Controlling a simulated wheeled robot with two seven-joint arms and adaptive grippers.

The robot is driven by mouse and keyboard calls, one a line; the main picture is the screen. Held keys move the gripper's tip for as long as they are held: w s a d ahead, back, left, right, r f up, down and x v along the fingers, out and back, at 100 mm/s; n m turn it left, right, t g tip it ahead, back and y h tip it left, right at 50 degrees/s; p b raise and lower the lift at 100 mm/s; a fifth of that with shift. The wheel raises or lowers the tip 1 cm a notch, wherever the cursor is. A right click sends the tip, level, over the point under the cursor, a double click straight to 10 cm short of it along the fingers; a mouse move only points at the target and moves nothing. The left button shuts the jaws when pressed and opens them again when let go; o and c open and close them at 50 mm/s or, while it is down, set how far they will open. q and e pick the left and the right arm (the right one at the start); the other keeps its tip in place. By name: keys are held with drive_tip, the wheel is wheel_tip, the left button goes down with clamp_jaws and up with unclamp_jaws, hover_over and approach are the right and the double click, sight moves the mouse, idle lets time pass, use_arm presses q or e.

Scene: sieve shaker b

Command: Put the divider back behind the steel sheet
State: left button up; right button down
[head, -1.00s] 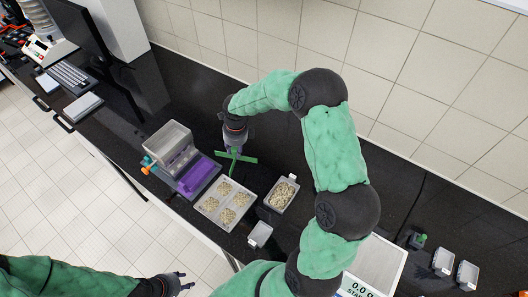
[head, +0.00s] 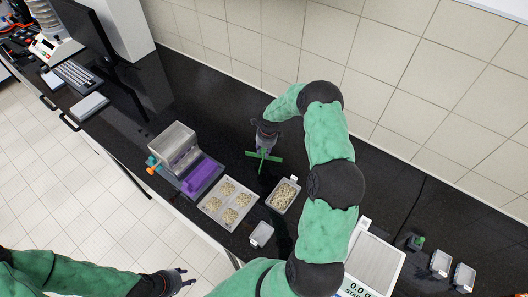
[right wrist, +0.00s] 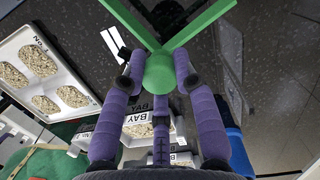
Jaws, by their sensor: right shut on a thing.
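The green cross-shaped divider (head: 263,157) is in my right gripper (head: 263,149), held over the dark bench near the grain tub. In the right wrist view, the purple fingers of my right gripper (right wrist: 159,68) close on the round green hub of the divider (right wrist: 187,35), whose arms spread away from it. A grey metal box with upright plates (head: 175,142) stands on the machine with the purple part (head: 203,174). I cannot tell which surface is the steel sheet. My left gripper (head: 187,277) is empty, fingers apart, off the bench's front edge.
A white tray with several grain-filled pockets (head: 240,193) lies between the machine and a grain tub (head: 284,195). A scale (head: 373,262) and small containers (head: 441,262) stand right.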

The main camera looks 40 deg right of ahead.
drive_tip(key=shift+f, duration=0.85)
drive_tip(key=c, duration=1)
unclamp_jaws()
drive_tip(key=shift+f, duration=0.1)
drive_tip(key=shift+o, duration=0.2)
wheel_tip(320, 180, up, 12)
drive_tip(key=s+b, duration=0.1)
drive_tip(key=shift+s+d, duration=0.15)
drive_tip(key=shift+d, duration=0.15)
